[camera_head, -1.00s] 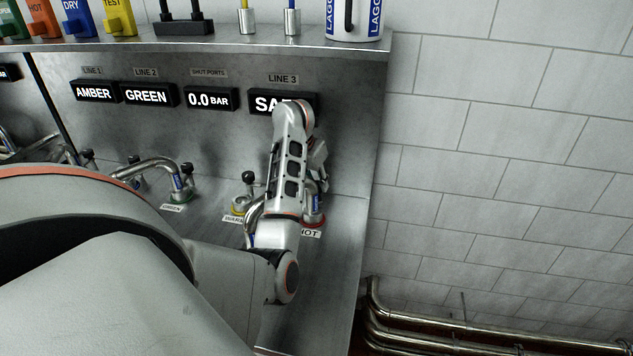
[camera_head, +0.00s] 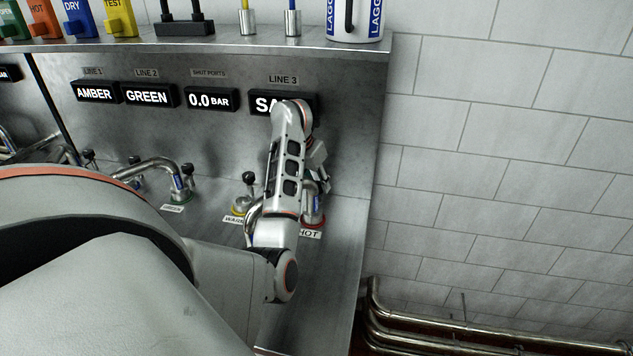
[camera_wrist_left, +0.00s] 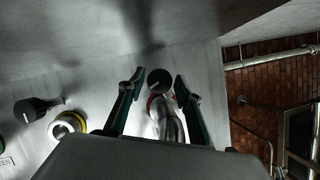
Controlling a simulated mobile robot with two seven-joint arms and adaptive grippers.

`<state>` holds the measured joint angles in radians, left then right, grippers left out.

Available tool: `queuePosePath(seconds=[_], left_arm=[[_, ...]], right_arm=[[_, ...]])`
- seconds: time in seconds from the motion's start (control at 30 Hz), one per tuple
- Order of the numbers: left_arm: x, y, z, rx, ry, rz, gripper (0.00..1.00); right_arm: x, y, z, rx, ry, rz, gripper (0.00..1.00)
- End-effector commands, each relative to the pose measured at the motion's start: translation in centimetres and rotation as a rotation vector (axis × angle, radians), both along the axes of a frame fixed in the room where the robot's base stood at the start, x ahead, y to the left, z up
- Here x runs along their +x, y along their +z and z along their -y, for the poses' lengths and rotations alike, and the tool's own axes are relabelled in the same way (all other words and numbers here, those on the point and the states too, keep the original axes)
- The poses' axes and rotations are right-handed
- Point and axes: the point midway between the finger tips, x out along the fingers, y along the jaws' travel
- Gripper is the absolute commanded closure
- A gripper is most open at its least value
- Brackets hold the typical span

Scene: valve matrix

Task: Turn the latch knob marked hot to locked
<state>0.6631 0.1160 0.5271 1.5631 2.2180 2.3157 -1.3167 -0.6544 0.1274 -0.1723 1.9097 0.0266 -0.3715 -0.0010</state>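The port marked HOT has a red ring (camera_head: 314,222) and a white label (camera_head: 309,233) at the right end of the steel bench. My left gripper (camera_head: 320,172) is over this port, mostly hidden behind my own forearm. In the left wrist view, a round black knob (camera_wrist_left: 158,81) with a pale mark stands above a bent metal pipe (camera_wrist_left: 168,120). The open fingers of my left gripper (camera_wrist_left: 157,84) are on either side of the knob, with a visible gap each side. The knob is hidden in the head view. My right gripper is not in view.
A yellow-ringed port with a black knob (camera_head: 249,177) is close left of my forearm. A green-ringed port (camera_head: 181,195) with a bent pipe is farther left. Displays line the back panel; the LINE 3 display (camera_head: 272,104) is partly covered. A white canister (camera_head: 354,18) stands on the shelf.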

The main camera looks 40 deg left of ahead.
Motion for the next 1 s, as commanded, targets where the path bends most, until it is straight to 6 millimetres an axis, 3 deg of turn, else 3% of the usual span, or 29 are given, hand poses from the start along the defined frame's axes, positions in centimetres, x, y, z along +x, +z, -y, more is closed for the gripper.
queuePosePath(seconds=[0.17, 0.6, 1.0], left_arm=[[-0.3, 0.6, -0.1, 0.002, 0.001, -0.001, 0.66], [-2.4, 5.8, 0.1, 0.005, 0.001, 0.0, 0.66], [-2.9, 7.0, 0.3, 0.001, 0.0, 0.0, 0.66]], right_arm=[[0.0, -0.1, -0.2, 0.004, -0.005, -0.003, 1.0], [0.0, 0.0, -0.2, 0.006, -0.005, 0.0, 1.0], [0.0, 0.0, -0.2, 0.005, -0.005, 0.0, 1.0]])
